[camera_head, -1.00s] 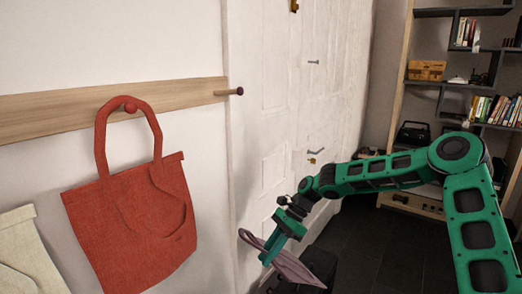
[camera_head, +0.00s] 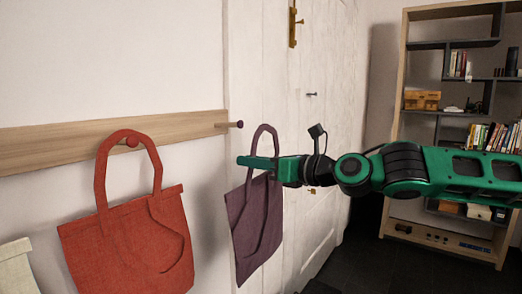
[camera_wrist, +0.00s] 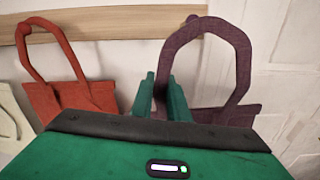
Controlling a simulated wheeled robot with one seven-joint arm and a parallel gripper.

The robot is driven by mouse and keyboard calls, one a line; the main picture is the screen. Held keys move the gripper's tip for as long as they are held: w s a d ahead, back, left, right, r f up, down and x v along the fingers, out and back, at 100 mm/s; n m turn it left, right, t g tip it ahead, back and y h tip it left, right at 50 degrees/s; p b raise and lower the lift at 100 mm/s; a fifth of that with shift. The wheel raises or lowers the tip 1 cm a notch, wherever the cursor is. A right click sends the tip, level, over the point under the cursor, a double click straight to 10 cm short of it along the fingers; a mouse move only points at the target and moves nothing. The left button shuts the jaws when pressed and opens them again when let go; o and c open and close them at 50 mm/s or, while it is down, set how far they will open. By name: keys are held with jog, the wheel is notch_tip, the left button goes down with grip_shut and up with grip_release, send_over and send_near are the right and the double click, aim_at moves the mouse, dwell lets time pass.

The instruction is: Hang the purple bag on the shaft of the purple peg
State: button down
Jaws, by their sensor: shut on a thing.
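The purple bag (camera_head: 255,230) hangs upright from my gripper (camera_head: 246,161), its handle loop (camera_head: 265,128) standing above the fingers. My gripper is shut on the handle's left side, low down near the bag's top edge. In the wrist view the loop (camera_wrist: 243,60) rises to the right of the fingers (camera_wrist: 161,80). The purple peg (camera_head: 239,124) sticks out from the right end of the wooden rail, above my fingertips and left of the loop's top in the head view. In the wrist view a purple tip (camera_wrist: 192,18) shows by the loop's top. The bag appears off the peg.
A red bag (camera_head: 130,240) hangs on a red peg (camera_head: 132,142) on the wooden rail (camera_head: 70,144), left of the purple one. A cream bag (camera_head: 14,265) is at the far left. A white door (camera_head: 320,60) stands behind my gripper. Shelves (camera_head: 450,110) stand at the right.

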aim_at(256, 146)
jog(key=shift+t, duration=0.3)
jog(key=r, duration=0.2)
jog(key=s+d+r, duration=0.1)
jog(key=r, duration=0.1)
jog(key=f+x, duration=0.2)
jog(key=x, duration=1)
jog(key=shift+a, duration=0.35)
dwell(0.5)
jog(key=shift+f, duration=0.4)
